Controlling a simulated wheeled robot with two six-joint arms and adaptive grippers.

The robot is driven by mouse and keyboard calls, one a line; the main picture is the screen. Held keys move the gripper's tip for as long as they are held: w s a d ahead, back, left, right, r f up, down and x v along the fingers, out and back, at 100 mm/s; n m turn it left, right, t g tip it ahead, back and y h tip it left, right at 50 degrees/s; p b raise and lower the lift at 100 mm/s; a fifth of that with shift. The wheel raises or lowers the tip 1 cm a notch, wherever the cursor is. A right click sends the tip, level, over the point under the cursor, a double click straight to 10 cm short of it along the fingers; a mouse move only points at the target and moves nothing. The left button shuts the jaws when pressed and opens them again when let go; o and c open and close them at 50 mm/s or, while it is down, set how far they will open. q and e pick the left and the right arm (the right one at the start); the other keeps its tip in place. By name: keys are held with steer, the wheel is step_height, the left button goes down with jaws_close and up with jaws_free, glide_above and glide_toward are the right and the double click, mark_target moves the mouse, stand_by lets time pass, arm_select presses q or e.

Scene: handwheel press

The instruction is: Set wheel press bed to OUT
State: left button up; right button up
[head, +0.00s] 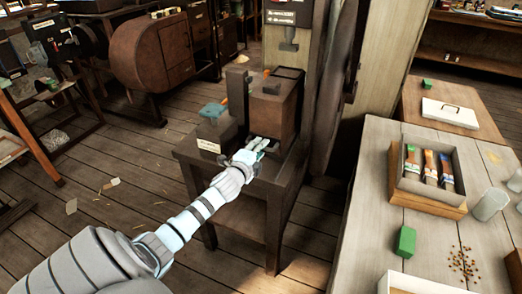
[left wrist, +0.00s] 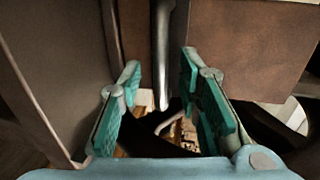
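The press is a dark brown block (head: 275,105) on a wooden stand (head: 240,212) in the middle of the head view. A small pale label (head: 208,146) sits on its front left; its lettering is too small to read. My left gripper (head: 257,147) is at the front of the block. In the left wrist view the left gripper (left wrist: 161,80) is open, with its teal pads on either side of a grey metal rod (left wrist: 162,45). A gap shows between the rod and each pad. I cannot make out a handwheel. My right gripper is in neither view.
A pale table (head: 345,240) at the right holds a wooden tray (head: 428,203) of brushes, a green block (head: 405,241) and a glass. A tall post stands behind the press. Brown cabinets (head: 150,55) are at the back left.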

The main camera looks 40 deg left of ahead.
arm_select(q)
steer(key=shift+x, duration=0.9)
jaws_close()
steer(key=shift+s+d, duration=0.1)
steer(key=shift+s, duration=0.05)
